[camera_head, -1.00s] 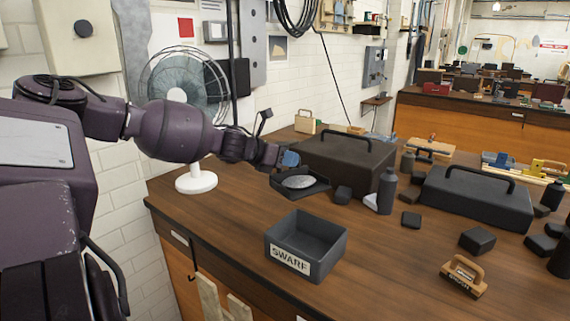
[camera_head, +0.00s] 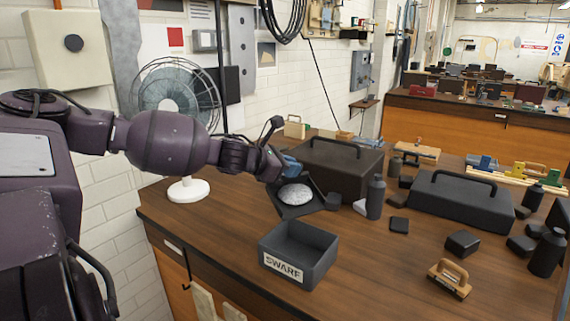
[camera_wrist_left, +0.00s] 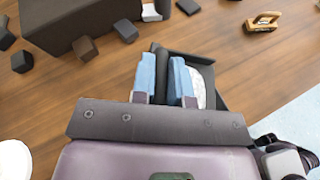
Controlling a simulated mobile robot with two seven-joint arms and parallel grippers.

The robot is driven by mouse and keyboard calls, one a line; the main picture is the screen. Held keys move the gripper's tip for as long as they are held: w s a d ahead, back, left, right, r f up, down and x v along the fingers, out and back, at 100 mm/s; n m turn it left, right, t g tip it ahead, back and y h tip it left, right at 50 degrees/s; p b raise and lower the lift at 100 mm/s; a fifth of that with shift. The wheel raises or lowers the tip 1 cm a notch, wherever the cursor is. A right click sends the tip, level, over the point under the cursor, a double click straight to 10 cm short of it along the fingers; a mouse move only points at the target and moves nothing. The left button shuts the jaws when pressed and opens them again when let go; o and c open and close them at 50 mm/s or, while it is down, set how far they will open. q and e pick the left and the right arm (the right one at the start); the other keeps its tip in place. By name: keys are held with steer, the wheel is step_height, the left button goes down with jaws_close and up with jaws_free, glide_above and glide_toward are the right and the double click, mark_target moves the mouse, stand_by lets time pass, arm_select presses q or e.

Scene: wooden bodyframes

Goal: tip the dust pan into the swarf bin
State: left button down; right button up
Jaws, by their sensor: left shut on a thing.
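The dust pan (camera_head: 293,212) is black, with a rounded whitish heap (camera_head: 295,194) in it. It is left of the large dark case, behind the swarf bin, its open face turned towards the head camera. My left gripper (camera_head: 289,168) is shut on its handle. In the left wrist view its blue fingers (camera_wrist_left: 166,82) sit on either side of the dark handle, and part of the pan (camera_wrist_left: 223,101) and heap shows beyond. The swarf bin (camera_head: 318,267) is a grey open box with a SWARF label, upright near the table's front edge. The visible part of its inside looks empty. My right gripper is out of view.
The large dark case (camera_head: 345,173) stands close right of the pan. A fan (camera_head: 187,190) stands at the left. Bare tabletop lies left of the bin.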

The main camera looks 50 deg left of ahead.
mark_target(296, 199)
arm_select(q)
steer(key=shift+s+d+r+m+y, duration=0.2)
steer(key=shift+d+r+m+y, duration=0.15)
steer(key=shift+d+m, duration=0.3)
steer(key=shift+s+d+f+m+y, duration=0.1)
steer(key=shift+d+m+y, duration=0.15)
steer(key=shift+d, duration=0.1)
steer(key=shift+s+d+f+m+t, duration=0.1)
steer(key=shift+d+m+t, duration=0.3)
steer(key=shift+d+m, duration=0.15)
steer(key=shift+s+d+m+y+b, duration=0.2)
steer(key=shift+d+m+y+b, duration=0.25)
steer(key=shift+d+y+b, duration=0.2)
steer(key=shift+s+d+f+m+t+y+b, duration=0.1)
steer(key=shift+s+d+m+t+y+b, duration=0.1)
steer(key=shift+d+m+t+y+b, duration=0.4)
steer(key=shift+s+d+m+h, duration=0.1)
steer(key=shift+d+m+h, duration=0.2)
steer(key=shift+d, duration=0.15)
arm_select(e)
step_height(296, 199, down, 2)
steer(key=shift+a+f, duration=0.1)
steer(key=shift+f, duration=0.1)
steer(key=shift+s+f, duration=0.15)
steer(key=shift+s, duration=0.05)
